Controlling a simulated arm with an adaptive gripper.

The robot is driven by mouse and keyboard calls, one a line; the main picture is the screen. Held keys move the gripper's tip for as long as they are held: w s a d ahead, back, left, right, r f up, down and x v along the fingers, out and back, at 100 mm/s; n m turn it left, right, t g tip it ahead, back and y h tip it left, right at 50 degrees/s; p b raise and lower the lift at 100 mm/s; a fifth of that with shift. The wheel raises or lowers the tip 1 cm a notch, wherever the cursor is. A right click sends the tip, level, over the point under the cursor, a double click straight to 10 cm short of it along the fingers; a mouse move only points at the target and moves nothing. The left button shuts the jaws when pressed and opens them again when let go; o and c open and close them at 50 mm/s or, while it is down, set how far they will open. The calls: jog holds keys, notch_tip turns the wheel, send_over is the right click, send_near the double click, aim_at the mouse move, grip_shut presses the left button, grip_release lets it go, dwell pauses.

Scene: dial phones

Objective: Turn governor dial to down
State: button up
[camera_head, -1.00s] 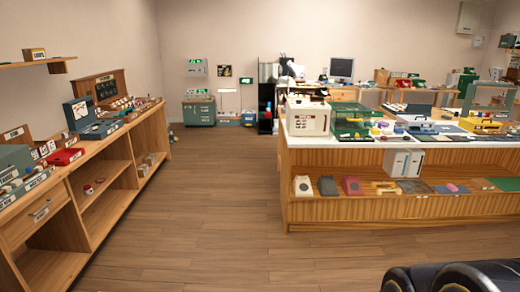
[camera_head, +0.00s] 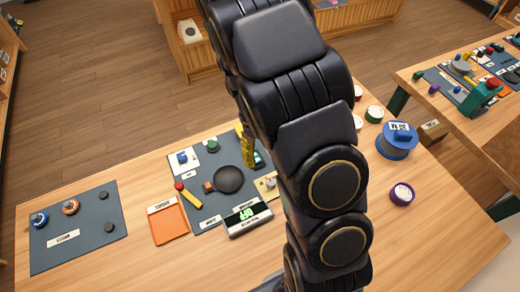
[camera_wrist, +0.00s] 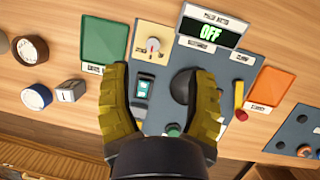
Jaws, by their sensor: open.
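In the wrist view a pale round dial (camera_wrist: 152,45) sits on a small yellow plate (camera_wrist: 143,34). Its label is too small to read, so I cannot be sure it is the governor dial. The yellow plate also shows in the head view (camera_head: 264,187), partly covered by my arm. My gripper (camera_wrist: 161,72) is open and empty, its yellow fingers spread over the blue-grey panel (camera_wrist: 220,65). The dial lies beyond the fingertips, between their lines. A teal switch (camera_wrist: 142,90) and black disc (camera_wrist: 181,86) show between the fingers.
A green tray (camera_wrist: 105,42) and an orange tray (camera_wrist: 272,86) flank the panel. A red-tipped yellow lever (camera_wrist: 239,98) stands near the right finger. A green knob (camera_wrist: 173,130) is near my palm. Round rolls (camera_wrist: 30,48) lie at left. Another dark panel (camera_head: 78,225) lies at left.

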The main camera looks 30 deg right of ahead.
jog(key=n, duration=0.1)
send_near(271, 182)
jog(key=x, duration=0.2)
jog(key=shift+w+f, duration=0.1)
jog(key=shift+f, duration=0.25)
jog(key=shift+x, duration=3.9)
grip_shut()
